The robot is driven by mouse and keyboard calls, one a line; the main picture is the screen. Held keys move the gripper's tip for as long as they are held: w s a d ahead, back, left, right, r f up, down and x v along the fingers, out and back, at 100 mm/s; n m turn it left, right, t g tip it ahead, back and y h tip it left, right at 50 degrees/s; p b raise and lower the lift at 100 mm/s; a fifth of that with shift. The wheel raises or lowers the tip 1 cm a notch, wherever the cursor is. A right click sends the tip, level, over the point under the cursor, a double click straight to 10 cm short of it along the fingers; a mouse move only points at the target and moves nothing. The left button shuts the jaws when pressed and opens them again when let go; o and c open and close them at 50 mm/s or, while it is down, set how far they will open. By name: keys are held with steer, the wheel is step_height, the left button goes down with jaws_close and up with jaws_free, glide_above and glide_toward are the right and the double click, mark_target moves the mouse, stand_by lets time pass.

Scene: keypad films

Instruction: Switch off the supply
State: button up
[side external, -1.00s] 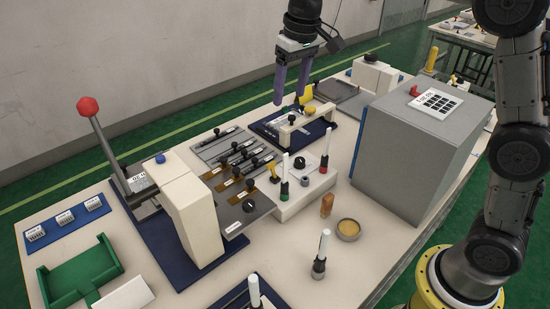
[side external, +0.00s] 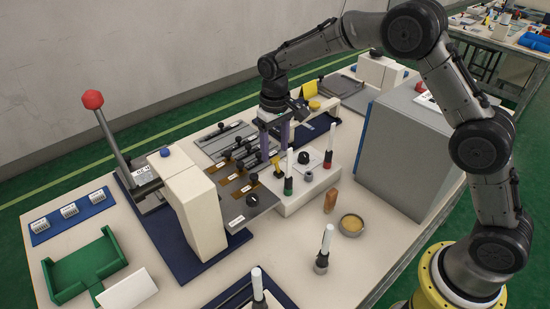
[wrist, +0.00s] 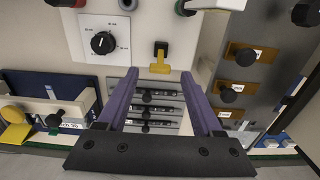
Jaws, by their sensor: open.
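A yellow lever switch (wrist: 160,57) stands up from the white control box (wrist: 137,28) in the wrist view. In the side view it is at the left end of the same box (side external: 305,195), close to my fingertips. A black rotary knob (wrist: 103,42) on a printed dial sits beside it; the dial text is too small to read. My gripper (side external: 275,152) points down over the left rear of the box. In the wrist view my gripper (wrist: 164,76) is open and empty, its purple fingers either side of the lever's line. I cannot tell whether they touch it.
White-topped pens with green (side external: 289,170) and red bands stand on the box near my fingers. Grey slider plates (side external: 225,140) and orange-brown plates with black knobs lie left. A large grey cabinet (side external: 400,160) stands right. A red-knobbed lever (side external: 93,100) rises far left.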

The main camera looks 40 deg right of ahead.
mark_target(275, 158)
steer(key=shift+f, duration=2)
jaws_close()
